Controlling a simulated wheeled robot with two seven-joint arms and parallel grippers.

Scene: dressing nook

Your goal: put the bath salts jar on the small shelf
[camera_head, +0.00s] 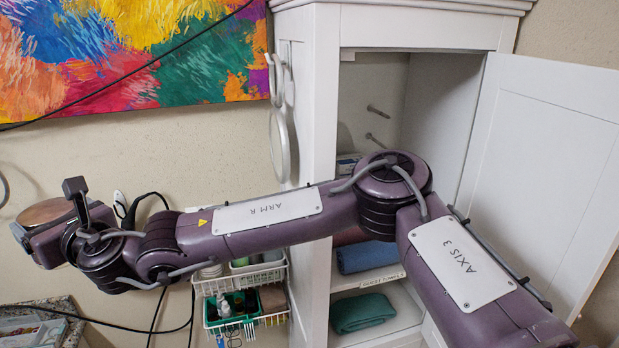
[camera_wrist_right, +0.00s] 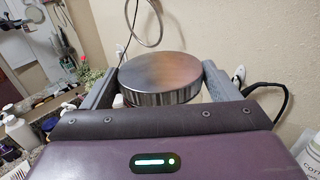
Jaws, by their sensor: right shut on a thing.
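The jar shows as a round brown-copper lid (camera_head: 46,212) at the far left of the head view. My right gripper (camera_head: 50,222) is shut on it, high in front of the wall. In the right wrist view the metal-rimmed lid (camera_wrist_right: 160,70) sits between the two fingers of my right gripper (camera_wrist_right: 160,88); most of the jar's body is hidden. A two-tier white wire shelf (camera_head: 238,282) hangs on the wall beside the cabinet, partly behind my right arm, with small items on it. I cannot tell whether it is the small shelf. My left gripper is out of view.
An open white cabinet (camera_head: 312,100) holds folded towels (camera_head: 367,257) on its shelves; its door (camera_head: 545,150) swings out to the right. A stone-topped counter (camera_head: 62,312) is at lower left. Black cables (camera_head: 150,208) hang on the wall behind my arm.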

